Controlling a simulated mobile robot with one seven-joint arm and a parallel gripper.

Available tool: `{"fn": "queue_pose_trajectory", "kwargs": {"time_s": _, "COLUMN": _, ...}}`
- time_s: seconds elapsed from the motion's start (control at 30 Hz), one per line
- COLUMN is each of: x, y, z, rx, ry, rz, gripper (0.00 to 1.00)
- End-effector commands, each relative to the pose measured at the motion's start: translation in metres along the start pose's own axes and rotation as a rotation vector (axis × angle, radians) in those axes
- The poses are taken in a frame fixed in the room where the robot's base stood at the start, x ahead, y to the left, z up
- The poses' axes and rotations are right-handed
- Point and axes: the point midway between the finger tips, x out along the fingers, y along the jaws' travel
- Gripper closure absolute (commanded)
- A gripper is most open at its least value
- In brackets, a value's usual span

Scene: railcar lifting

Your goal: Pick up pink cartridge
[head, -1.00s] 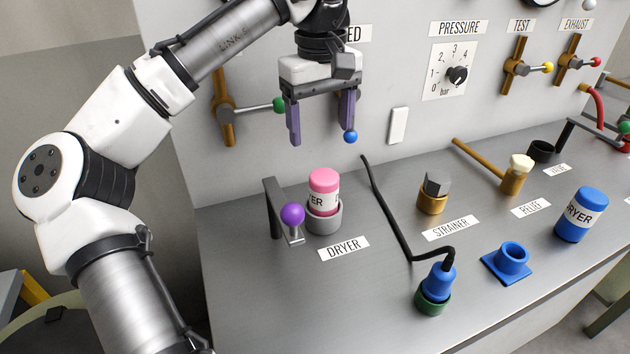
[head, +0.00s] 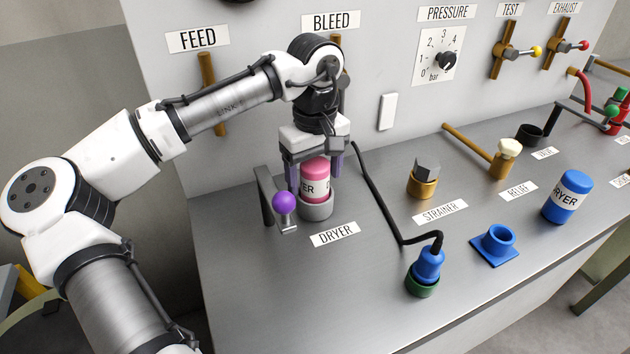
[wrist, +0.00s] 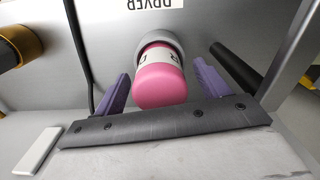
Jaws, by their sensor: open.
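The pink cartridge (head: 314,178) stands upright in a grey round socket (head: 317,208) behind the DRYER label, with a white lettered band around it. My gripper (head: 315,180) is above it, pointing down, with one purple finger on each side of the cartridge. In the wrist view the pink cartridge (wrist: 160,80) lies between the two spread fingers of my gripper (wrist: 160,90), with a gap visible on both sides. The grey socket (wrist: 160,38) holds its far end. The gripper is open and not closed on it.
A bracket with a purple ball knob (head: 284,203) stands close to the left of the socket. A black hose (head: 378,205) runs close on the right to a blue plug (head: 429,264).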

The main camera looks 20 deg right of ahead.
Motion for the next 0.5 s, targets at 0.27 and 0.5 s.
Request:
{"fn": "queue_pose_trajectory", "kwargs": {"time_s": 0.27, "x": 0.0092, "y": 0.0001, "z": 0.0003, "rx": 0.001, "ry": -0.001, "rz": 0.001, "gripper": 0.26}}
{"fn": "queue_pose_trajectory", "kwargs": {"time_s": 0.5, "x": 0.0089, "y": 0.0002, "z": 0.0002, "rx": 0.001, "ry": -0.001, "rz": 0.001, "gripper": 0.5}}
